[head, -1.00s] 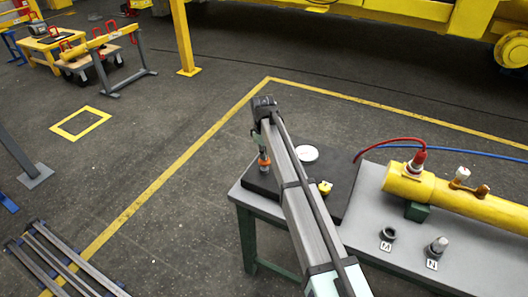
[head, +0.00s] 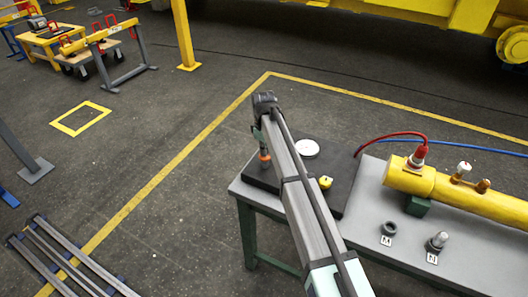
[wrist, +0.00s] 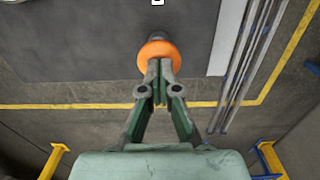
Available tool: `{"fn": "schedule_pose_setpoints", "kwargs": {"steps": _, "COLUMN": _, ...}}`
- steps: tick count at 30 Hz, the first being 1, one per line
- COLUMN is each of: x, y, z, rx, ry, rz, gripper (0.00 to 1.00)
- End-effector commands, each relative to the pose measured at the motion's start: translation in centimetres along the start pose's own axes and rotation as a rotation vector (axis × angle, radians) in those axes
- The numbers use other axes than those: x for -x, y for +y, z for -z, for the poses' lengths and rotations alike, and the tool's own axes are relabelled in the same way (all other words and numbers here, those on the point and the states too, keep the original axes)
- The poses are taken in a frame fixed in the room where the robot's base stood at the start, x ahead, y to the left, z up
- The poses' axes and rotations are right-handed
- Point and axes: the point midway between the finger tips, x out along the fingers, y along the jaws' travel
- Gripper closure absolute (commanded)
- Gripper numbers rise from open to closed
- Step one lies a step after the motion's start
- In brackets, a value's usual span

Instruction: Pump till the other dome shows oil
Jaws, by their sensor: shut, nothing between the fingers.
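A yellow cylinder (head: 440,190) lies on the bench. Two small domes stand on it, a whitish one (head: 463,168) and a brown or amber one (head: 483,185); their contents are too small to make out. My gripper (wrist: 158,88) is shut and empty in the wrist view, its fingertips close to an orange-collared post (wrist: 158,48). Whether they touch it I cannot tell. In the head view the orange part (head: 265,155) shows just left of my arm, by the black plate's left side. My arm hides part of the plate and most of the gripper there.
The grey bench (head: 370,225) bears a black plate (head: 335,190) with a white disc (head: 306,148) and a yellow knob (head: 325,183). Red (head: 390,139) and blue (head: 470,147) hoses run behind the cylinder. Two small labelled parts stand in front.

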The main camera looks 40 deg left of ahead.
Motion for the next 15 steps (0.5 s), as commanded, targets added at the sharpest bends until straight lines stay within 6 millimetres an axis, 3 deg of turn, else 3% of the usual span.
{"fn": "schedule_pose_setpoints", "kwargs": {"steps": 3, "x": 2.8, "y": 0.2, "z": -0.3, "rx": -0.004, "ry": 0.002, "rz": -0.002, "gripper": 1.00}}
{"fn": "schedule_pose_setpoints", "kwargs": {"steps": 5, "x": 3.4, "y": 0.3, "z": -0.2, "rx": -0.004, "ry": 0.004, "rz": -0.004, "gripper": 1.00}}
{"fn": "schedule_pose_setpoints", "kwargs": {"steps": 15, "x": 10.0, "y": 0.3, "z": -0.2, "rx": -0.004, "ry": 0.003, "rz": -0.004, "gripper": 1.00}}
